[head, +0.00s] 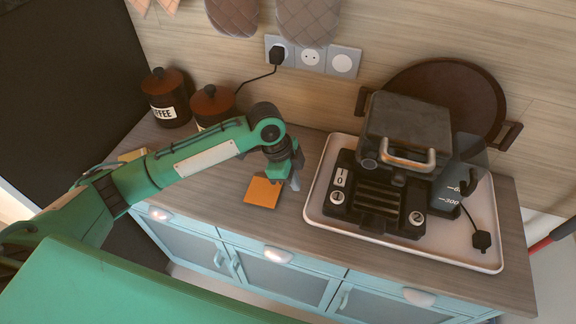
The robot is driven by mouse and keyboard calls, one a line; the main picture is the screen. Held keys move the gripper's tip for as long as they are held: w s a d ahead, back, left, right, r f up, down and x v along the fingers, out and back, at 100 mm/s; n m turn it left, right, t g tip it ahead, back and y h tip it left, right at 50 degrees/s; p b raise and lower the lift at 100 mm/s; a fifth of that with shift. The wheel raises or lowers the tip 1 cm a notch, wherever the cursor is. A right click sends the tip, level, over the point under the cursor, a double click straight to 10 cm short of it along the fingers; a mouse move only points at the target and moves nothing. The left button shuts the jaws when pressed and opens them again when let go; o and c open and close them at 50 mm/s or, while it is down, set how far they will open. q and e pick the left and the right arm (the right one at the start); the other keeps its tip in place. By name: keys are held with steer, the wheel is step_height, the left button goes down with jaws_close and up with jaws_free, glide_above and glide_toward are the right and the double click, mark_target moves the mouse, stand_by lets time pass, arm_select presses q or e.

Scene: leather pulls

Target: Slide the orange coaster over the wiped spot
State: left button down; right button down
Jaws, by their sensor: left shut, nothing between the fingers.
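The orange coaster (262,192) is a flat square lying on the wooden countertop (205,222), left of the white tray. My left gripper (294,182) is shut and empty, pointing down at the coaster's upper right edge. I cannot tell whether its fingertips touch the coaster. No wiped spot can be made out on the counter. My right gripper is not in view.
A white tray (316,208) holds a black grill (378,190) with its lid raised and a clear jug (462,178). Dark canisters (170,112) stand at the back left. Bare counter lies left of the coaster and along the front edge.

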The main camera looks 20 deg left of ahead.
mark_target(255, 184)
arm_select(q)
steer(key=x, duration=0.3)
steer(key=shift+f+p, duration=0.1)
steer(key=shift+p, duration=0.25)
steer(key=a+p, duration=0.1)
steer(key=a, duration=0.1)
steer(key=shift+s+a, duration=0.1)
steer(key=shift+a, duration=0.9)
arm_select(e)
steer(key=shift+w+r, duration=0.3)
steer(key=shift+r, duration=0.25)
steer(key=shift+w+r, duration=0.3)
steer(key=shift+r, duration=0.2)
